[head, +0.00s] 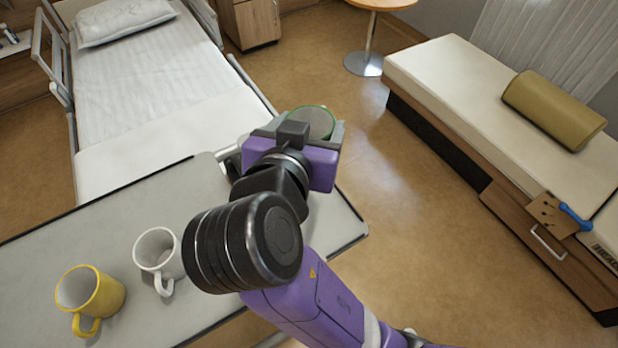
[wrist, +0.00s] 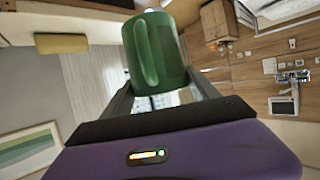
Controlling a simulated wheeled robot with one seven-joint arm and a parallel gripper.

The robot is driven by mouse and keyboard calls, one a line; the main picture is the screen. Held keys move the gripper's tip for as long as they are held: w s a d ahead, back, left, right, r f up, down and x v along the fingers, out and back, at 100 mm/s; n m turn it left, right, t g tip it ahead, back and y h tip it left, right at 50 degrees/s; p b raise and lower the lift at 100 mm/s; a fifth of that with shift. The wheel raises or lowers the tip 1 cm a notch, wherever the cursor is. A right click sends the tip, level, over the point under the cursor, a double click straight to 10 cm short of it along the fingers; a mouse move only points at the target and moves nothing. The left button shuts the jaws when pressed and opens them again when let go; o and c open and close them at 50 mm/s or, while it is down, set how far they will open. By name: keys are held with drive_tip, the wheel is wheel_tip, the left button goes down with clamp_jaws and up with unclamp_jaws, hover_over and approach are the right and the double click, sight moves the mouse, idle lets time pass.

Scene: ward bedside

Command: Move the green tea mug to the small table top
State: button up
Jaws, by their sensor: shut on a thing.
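The green tea mug (wrist: 155,50) is held between the fingers of my gripper (wrist: 160,100) in the wrist view, with its handle facing the camera. In the head view the mug's green rim (head: 312,122) shows just beyond my gripper (head: 300,135), which hides part of it. The gripper is shut on the mug, above the far right end of the overbed table. The small round table top (head: 380,3) is at the top of the head view, on a metal post, cut off by the frame edge. The part of it that shows is bare.
A grey overbed table (head: 40,240) carries a white mug (head: 158,255) and a yellow mug (head: 90,292). A bed (head: 150,80) stands behind it. A bench (head: 450,80) with an olive bolster (head: 553,108) is at right. Open floor (head: 370,150) lies between.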

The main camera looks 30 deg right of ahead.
wheel_tip(320, 180, down, 15)
drive_tip(key=shift+a, duration=0.1)
idle(0.4)
drive_tip(key=shift+f, duration=0.2)
drive_tip(key=o, duration=1.7)
drive_tip(key=shift+r, duration=0.15)
drive_tip(key=shift+a+r, duration=0.1)
drive_tip(key=shift+r, duration=0.05)
drive_tip(key=b+v, duration=0.1)
drive_tip(key=v, duration=1.1)
